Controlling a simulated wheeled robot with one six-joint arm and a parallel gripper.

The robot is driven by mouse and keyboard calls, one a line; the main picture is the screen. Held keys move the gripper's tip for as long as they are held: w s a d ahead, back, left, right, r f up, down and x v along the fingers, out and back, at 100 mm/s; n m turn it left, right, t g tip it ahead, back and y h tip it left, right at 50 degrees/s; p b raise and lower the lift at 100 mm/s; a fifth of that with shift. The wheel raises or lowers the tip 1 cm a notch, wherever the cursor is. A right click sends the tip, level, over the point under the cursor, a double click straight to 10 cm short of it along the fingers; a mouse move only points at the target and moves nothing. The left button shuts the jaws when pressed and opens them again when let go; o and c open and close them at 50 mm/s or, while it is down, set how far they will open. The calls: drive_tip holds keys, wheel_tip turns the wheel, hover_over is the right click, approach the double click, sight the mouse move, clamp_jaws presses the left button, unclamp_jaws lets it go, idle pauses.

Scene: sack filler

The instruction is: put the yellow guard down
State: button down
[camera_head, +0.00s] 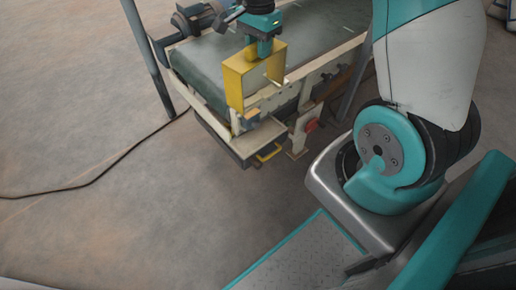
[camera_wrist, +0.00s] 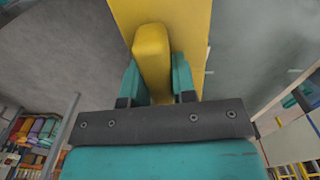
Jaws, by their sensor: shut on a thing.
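The yellow guard (camera_head: 240,80) is a box-like yellow piece. It hangs at the near end of the conveyor (camera_head: 208,62), over its edge or just above it; I cannot tell whether it touches. My gripper (camera_head: 264,46) is above the guard, pointing down. In the wrist view, my gripper (camera_wrist: 158,84) has its two teal fingers on either side of the guard's rounded yellow handle (camera_wrist: 152,58), shut on it. The guard's yellow plate (camera_wrist: 190,25) spreads out behind the handle. The guard's underside is hidden.
A metal post (camera_head: 148,55) stands left of the conveyor. A dark cable (camera_head: 110,168) runs across the floor. The floor (camera_head: 120,220) at the front left is otherwise clear.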

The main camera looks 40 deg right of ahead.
drive_tip(key=shift+d+f+m+b, duration=0.35)
drive_tip(key=shift+m+b, duration=0.1)
drive_tip(key=shift+m, duration=0.25)
wheel_tip(320, 180, down, 19)
drive_tip(key=b, duration=0.5)
drive_tip(key=shift+f+b, duration=0.2)
drive_tip(key=shift+b, duration=0.1)
drive_tip(key=shift+f, duration=0.1)
drive_tip(key=c, duration=0.9)
unclamp_jaws()
